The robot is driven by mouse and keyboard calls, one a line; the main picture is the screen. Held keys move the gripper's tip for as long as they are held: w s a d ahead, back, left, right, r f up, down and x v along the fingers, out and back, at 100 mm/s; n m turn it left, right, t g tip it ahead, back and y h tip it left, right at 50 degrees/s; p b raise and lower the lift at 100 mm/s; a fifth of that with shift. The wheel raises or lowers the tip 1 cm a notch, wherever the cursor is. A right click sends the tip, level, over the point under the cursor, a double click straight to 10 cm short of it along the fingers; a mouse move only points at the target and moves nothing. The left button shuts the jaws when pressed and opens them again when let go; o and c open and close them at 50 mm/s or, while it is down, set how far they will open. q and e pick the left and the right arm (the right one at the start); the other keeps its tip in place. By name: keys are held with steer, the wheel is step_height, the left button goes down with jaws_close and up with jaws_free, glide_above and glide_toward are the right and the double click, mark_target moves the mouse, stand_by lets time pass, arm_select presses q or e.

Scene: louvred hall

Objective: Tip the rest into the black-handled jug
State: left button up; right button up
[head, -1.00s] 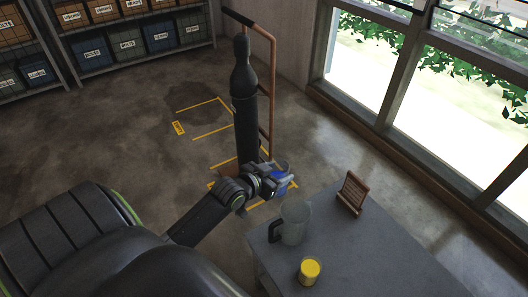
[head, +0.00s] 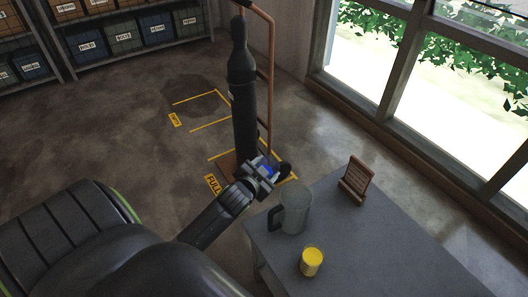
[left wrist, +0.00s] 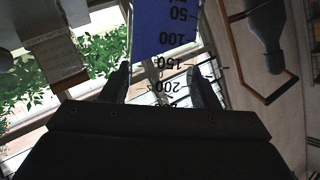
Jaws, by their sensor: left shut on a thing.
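The clear grey jug (head: 297,212) with the black handle (head: 275,219) stands upright on the near-left part of the grey table. I cannot make out any contents in it. My left gripper (head: 262,176) is shut on a clear measuring vessel with blue liquid (head: 268,169), beyond the table's left edge, up and left of the jug and apart from it. In the left wrist view the vessel (left wrist: 165,30) sits between the fingers, with black marks from 50 to 200 appearing upside down. Its rim is hidden there. My right gripper is not in view.
A yellow-filled glass (head: 312,261) stands near the jug on the table (head: 390,245). A small wooden sign (head: 356,180) stands behind it. A dark gas cylinder (head: 243,95) on a hand trolley (head: 270,80) stands beyond the gripper. The table's right part is clear.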

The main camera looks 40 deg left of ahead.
arm_select(q)
steer(key=d+m+y+b, duration=0.1)
steer(key=d+m+b, duration=0.1)
steer(key=b, duration=0.1)
steer(key=shift+d+f+m+t, duration=0.15)
steer(key=shift+d+m+t, duration=0.15)
steer(key=shift+d, duration=0.1)
steer(key=shift+d+r+m+y+b, duration=0.3)
steer(key=shift+d+r+m+y, duration=0.45)
steer(key=shift+m, duration=0.15)
steer(key=shift+f, duration=0.1)
steer(key=shift+d+r+m+t+y, duration=0.25)
steer(key=shift+m+t, duration=0.15)
steer(key=shift+m, duration=0.4)
steer(key=shift+d+r+m+t+y+b, duration=0.3)
steer(key=shift+m+b, duration=0.2)
steer(key=shift+m, duration=0.3)
